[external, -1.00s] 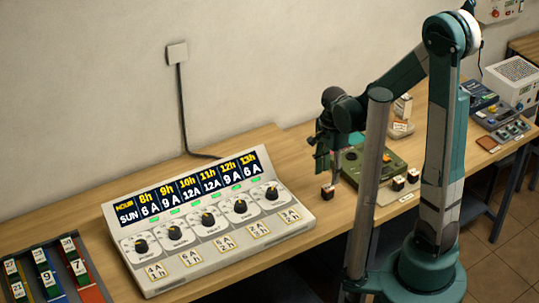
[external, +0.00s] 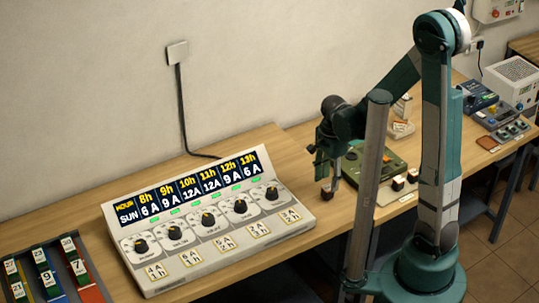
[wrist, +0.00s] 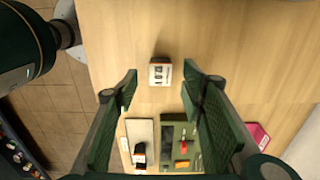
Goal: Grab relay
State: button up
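A small dark block with a white marked face, which looks like a relay (wrist: 160,72), sits alone on the wooden table. My gripper (wrist: 162,82) is open and points down. In the wrist view the relay lies between the fingertip lines, apart from both fingers. In the external view my gripper (external: 333,184) is very close to the relay; contact cannot be told.
Two similar blocks stand on a pale plate (external: 385,196) to the right, beside a green device (external: 373,163). A large grey control panel (external: 212,228) with knobs is at left. Bare table (wrist: 225,40) surrounds the relay.

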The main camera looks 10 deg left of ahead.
aim_at(328, 187)
jog(key=shift+f+b, duration=0.3)
jog(key=shift+f, duration=1.8)
jog(key=c, duration=1)
